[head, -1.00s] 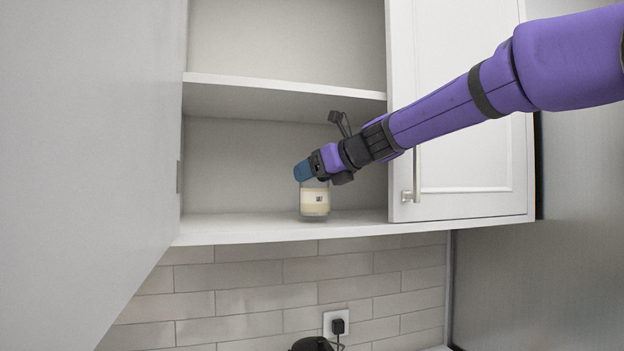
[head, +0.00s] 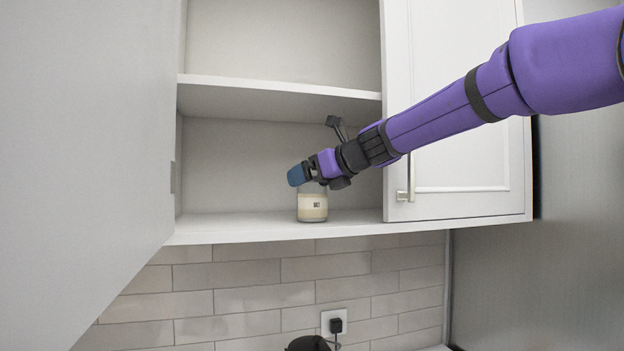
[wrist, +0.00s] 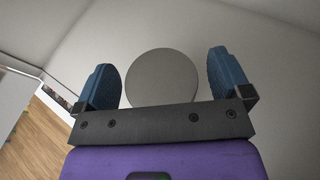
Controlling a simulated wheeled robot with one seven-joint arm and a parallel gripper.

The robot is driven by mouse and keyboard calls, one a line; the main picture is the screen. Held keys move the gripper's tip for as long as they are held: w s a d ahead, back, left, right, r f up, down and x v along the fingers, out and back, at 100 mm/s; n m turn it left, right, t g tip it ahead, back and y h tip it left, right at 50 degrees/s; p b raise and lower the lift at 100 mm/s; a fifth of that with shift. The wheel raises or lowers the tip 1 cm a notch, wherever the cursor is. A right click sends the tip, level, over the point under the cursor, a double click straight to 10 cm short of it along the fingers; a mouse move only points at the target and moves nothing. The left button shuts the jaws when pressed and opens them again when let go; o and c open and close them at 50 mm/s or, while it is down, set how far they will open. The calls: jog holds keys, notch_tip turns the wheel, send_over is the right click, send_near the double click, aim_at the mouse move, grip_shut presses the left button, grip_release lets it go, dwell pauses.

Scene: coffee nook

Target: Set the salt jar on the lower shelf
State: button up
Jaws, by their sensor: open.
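The salt jar (head: 312,206), a small clear jar with cream contents and a pale label, stands upright on the lower shelf (head: 240,226) of the open cabinet, near the front edge. My gripper (head: 301,174) is at the jar's top, its blue fingers partly hiding the jar's upper part. In the wrist view the jar's round grey lid (wrist: 162,77) lies between the two blue fingers, with a gap on each side. The gripper is open and no longer holds the jar.
The upper shelf (head: 280,95) is close above my gripper. An open door (head: 80,150) bounds the left, and a closed door with a handle (head: 460,130) bounds the right. The lower shelf is bare left of the jar.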

jog(key=v, duration=0.7)
jog(key=shift+s+d, duration=0.2)
jog(key=shift+s, duration=0.1)
jog(key=s+d+f+n+g+h, duration=0.1)
jog(key=s+d+f+n+h, duration=0.2)
jog(key=s+d+f+n, duration=0.3)
jog(key=s+d+f+n+g+h, duration=0.2)
jog(key=s+d+f+n, duration=0.4)
jog(key=s+f+n, duration=0.4)
jog(key=s+d+f+n+g+h, duration=0.1)
jog(key=s+d+f+n+h, duration=0.3)
jog(key=s+n, duration=0.7)
jog(key=s+d+f, duration=0.2)
jog(key=s+f, duration=0.2)
jog(key=s, duration=0.2)
jog(key=shift+s+d+f+g+h, duration=0.25)
jog(key=shift+s+g+h, duration=0.05)
jog(key=shift+s+h, duration=0.1)
